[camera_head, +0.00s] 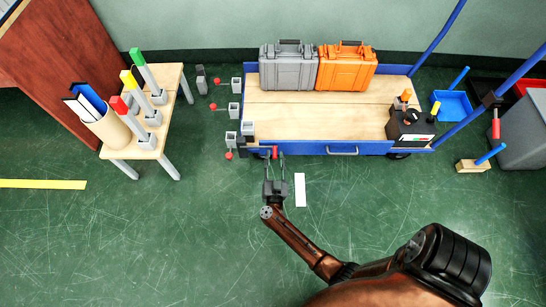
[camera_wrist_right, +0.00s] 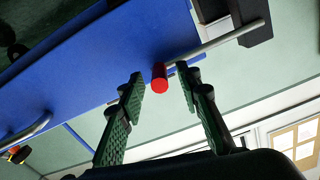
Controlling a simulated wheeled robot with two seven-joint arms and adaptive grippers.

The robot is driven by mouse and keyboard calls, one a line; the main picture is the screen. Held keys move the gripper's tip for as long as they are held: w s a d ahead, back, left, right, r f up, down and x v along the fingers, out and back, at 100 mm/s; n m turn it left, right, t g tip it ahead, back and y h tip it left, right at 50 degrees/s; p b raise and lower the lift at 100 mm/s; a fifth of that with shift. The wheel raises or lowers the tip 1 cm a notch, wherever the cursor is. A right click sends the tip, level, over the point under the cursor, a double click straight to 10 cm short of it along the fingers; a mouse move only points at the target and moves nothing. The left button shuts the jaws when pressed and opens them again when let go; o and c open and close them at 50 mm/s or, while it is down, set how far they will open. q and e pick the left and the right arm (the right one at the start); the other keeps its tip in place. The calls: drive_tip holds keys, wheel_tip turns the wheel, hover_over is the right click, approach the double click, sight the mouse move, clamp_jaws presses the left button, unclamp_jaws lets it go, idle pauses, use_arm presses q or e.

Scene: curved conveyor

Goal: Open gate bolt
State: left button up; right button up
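The bolt's red knob (camera_head: 275,152) shows at the front left of the blue cart. In the right wrist view the red knob (camera_wrist_right: 159,77) sits beside the blue panel (camera_wrist_right: 115,65), with a grey rod (camera_wrist_right: 218,43) running to a dark block (camera_wrist_right: 259,30). My right gripper (camera_head: 275,160) points at the knob. In the wrist view its fingers (camera_wrist_right: 160,84) are spread, one on each side of the knob, with gaps; contact is not visible. My left gripper is not in view.
The blue cart (camera_head: 300,115) carries grey (camera_head: 288,72) and orange (camera_head: 346,72) cases. Several grey blocks and red-tipped rods (camera_head: 212,107) stand at its left. A wooden table (camera_head: 120,152) is further left. Green floor in front is mostly clear, with a white strip (camera_head: 300,190).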

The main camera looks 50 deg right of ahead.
drive_tip(key=shift+c, duration=0.3)
clamp_jaws()
idle(0.3)
